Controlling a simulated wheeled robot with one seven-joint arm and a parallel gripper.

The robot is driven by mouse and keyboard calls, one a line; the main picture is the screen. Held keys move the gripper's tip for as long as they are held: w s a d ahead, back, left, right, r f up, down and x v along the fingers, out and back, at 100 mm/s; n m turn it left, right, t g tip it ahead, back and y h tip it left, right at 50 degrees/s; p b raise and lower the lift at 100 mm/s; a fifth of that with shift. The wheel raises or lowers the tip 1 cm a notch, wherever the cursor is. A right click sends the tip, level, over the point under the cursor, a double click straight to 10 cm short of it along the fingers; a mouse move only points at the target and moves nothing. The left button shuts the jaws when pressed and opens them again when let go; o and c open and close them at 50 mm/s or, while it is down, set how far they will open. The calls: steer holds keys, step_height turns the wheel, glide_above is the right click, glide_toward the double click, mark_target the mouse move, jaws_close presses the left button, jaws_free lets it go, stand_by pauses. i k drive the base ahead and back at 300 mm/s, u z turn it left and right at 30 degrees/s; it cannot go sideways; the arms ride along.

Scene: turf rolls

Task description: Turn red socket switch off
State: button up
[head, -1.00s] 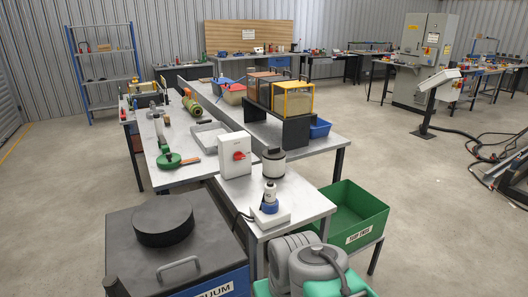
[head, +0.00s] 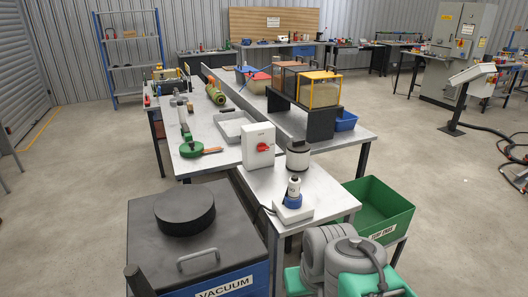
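A white switch box (head: 257,138) stands upright on the near metal table in the head view. A red rotary knob (head: 263,148) sits on its front face. The knob is small in the picture, and I cannot tell its on or off position. A white device with a blue collar (head: 293,199) stands on a white base in front of the box, at the table's right front. My gripper does not show in the head view.
A dark-topped vacuum unit (head: 226,287) stands at front left. A green bin (head: 388,207) and grey-and-green canisters (head: 330,250) stand at right. A white-and-black canister (head: 298,155) is beside the switch box. Open floor (head: 440,220) lies to the right.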

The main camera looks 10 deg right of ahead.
mark_target(262, 147)
steer(key=k, duration=0.55)
steer(key=z, duration=0.4)
steer(key=i, duration=0.95)
steer(key=u, duration=0.55)
steer(key=i, duration=0.5)
steer(key=u, duration=0.35)
